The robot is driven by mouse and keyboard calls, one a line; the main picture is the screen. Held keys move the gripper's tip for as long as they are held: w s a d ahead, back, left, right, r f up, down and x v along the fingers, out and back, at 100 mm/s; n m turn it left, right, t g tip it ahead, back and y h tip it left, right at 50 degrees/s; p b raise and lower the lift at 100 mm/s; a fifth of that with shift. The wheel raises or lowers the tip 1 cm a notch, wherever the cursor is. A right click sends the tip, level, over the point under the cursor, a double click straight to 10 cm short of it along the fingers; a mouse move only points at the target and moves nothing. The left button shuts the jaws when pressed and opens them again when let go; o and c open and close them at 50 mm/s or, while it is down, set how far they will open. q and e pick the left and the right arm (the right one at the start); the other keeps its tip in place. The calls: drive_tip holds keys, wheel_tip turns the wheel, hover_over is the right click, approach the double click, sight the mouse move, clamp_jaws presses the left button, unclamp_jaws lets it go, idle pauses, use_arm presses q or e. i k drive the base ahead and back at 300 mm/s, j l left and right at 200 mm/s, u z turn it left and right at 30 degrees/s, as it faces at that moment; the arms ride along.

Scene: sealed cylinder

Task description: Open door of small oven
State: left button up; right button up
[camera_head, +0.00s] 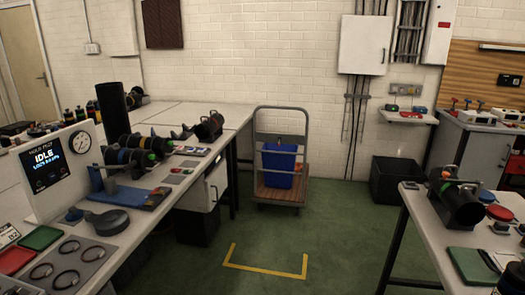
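Neither of my grippers is in view. I cannot clearly make out a small oven or its door. A white cabinet (205,189) with a dark handle on its front sits under the left bench. A white panel (48,168) with a dark screen reading "IDLE" and a round gauge stands on the near left bench. A black cylinder-shaped device (460,205) with a handle lies on the right table. I cannot tell whether any of these is the oven.
The left bench (165,215) holds black cylinders, a blue tray and red and green pads. A cart (281,186) with a blue bin stands at the back. A black box (396,181) is near the wall. Green floor with yellow tape (262,270) is clear between the tables.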

sight(215, 183)
drive_tip(key=i, duration=1.1)
drive_tip(key=i+l+u, duration=0.1)
drive_tip(key=i, duration=1.05)
